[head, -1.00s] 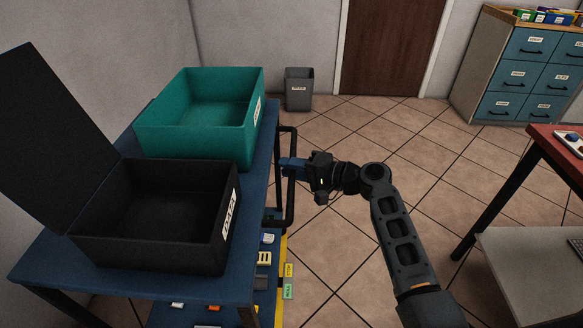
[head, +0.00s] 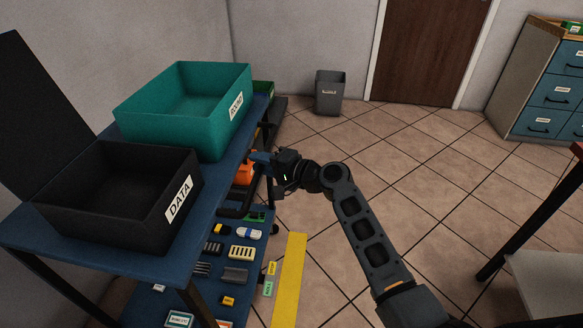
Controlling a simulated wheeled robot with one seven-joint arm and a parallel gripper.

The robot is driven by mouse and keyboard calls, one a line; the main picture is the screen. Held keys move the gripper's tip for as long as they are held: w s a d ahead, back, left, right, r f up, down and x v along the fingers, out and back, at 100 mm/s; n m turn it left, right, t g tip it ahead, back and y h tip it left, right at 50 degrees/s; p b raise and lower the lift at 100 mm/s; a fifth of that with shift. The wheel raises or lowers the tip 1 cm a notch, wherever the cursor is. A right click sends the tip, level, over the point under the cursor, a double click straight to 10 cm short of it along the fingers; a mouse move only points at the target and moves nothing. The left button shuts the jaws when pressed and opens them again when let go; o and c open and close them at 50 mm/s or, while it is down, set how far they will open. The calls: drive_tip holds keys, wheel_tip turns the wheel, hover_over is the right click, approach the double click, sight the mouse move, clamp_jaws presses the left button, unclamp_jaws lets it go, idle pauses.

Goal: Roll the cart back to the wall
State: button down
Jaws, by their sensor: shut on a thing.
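The cart (head: 105,263) is a blue-topped trolley at the left of the head view, with a lower shelf. An open green-blue bin (head: 180,115) and an open black bin marked DATA (head: 105,205), its lid raised, stand on top. A black bar handle (head: 237,213) juts from the cart's right side. My gripper (head: 264,162) is shut on this handle at its far upper part, where the jaws partly hide it. The far wheels and most of the cart's underside are hidden.
Several small parts (head: 243,252) lie on the lower shelf. A yellow floor strip (head: 290,275) runs beside the cart. A grey waste bin (head: 330,94) stands by the back wall (head: 290,45). Tiled floor is clear between the cart and the desk at right.

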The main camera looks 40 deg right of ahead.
sight(206, 161)
drive_tip(key=w+a+b, duration=0.1)
drive_tip(key=w+a, duration=0.3)
drive_tip(key=w, duration=0.1)
drive_tip(key=w+a+b, duration=0.1)
drive_tip(key=w+a, duration=0.3)
drive_tip(key=w, duration=0.1)
drive_tip(key=w+a+b, duration=0.2)
drive_tip(key=w+a, duration=0.2)
drive_tip(key=w, duration=0.1)
drive_tip(key=shift+w+a, duration=0.1)
drive_tip(key=shift+w, duration=0.1)
drive_tip(key=shift+w+a, duration=0.35)
drive_tip(key=shift+w, duration=0.1)
drive_tip(key=shift+a, duration=0.1)
drive_tip(key=shift+w+r, duration=0.1)
drive_tip(key=c, duration=1.2)
unclamp_jaws()
drive_tip(key=shift+w, duration=0.1)
drive_tip(key=shift+o, duration=0.7)
drive_tip(key=p+v, duration=0.1)
drive_tip(key=v, duration=0.7)
drive_tip(key=shift+p, duration=0.3)
